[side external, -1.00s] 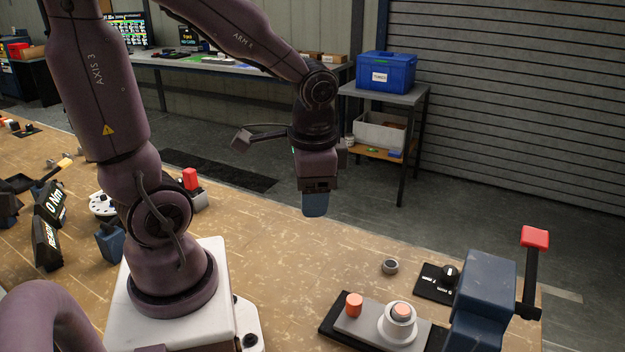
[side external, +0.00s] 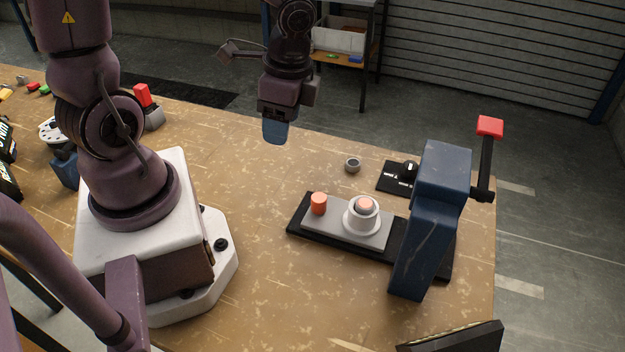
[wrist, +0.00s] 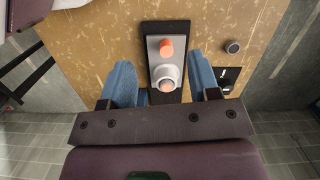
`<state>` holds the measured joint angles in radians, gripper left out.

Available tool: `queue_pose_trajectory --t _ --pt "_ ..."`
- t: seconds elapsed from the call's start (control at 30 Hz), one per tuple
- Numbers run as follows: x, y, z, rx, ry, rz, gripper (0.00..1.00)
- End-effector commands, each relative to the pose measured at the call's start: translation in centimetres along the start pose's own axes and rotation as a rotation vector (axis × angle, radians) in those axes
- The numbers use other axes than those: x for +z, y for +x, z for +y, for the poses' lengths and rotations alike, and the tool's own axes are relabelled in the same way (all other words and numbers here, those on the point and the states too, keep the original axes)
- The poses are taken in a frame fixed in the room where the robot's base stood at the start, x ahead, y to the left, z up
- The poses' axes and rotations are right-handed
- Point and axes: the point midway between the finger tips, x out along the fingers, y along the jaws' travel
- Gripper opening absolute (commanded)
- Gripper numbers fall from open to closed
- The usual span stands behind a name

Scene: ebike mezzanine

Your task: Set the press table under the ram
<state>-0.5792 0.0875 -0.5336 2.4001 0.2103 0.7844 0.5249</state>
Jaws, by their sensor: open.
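The press table is a grey plate (side external: 335,228) on a black base at the right of the bench. It carries an orange knob (side external: 319,203) at its left end and a white cup (side external: 361,215) with an orange-pink piece inside. The plate sits left of the blue press body (side external: 430,215), outside it; the ram itself is hidden. My gripper (side external: 275,132) is in the air above and behind the plate, open and empty. In the wrist view my two blue fingers (wrist: 160,62) are spread, with the plate, orange knob (wrist: 167,47) and cup (wrist: 166,77) showing between them.
The press lever with a red handle (side external: 490,127) stands at the right. A small grey ring (side external: 352,165) and a black panel with a knob (side external: 396,178) lie behind the plate. A dark screen (side external: 455,340) is at the front edge.

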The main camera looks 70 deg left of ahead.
Motion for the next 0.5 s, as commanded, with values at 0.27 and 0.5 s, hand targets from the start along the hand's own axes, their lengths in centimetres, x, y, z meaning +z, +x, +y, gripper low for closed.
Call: queue_pose_trajectory --t 0.27,0.5 --pt "-5.7 3.0 0.9 -0.008 1.024 0.12 0.56" --pt "-6.8 2.7 0.5 -0.092 1.381 0.134 0.56"
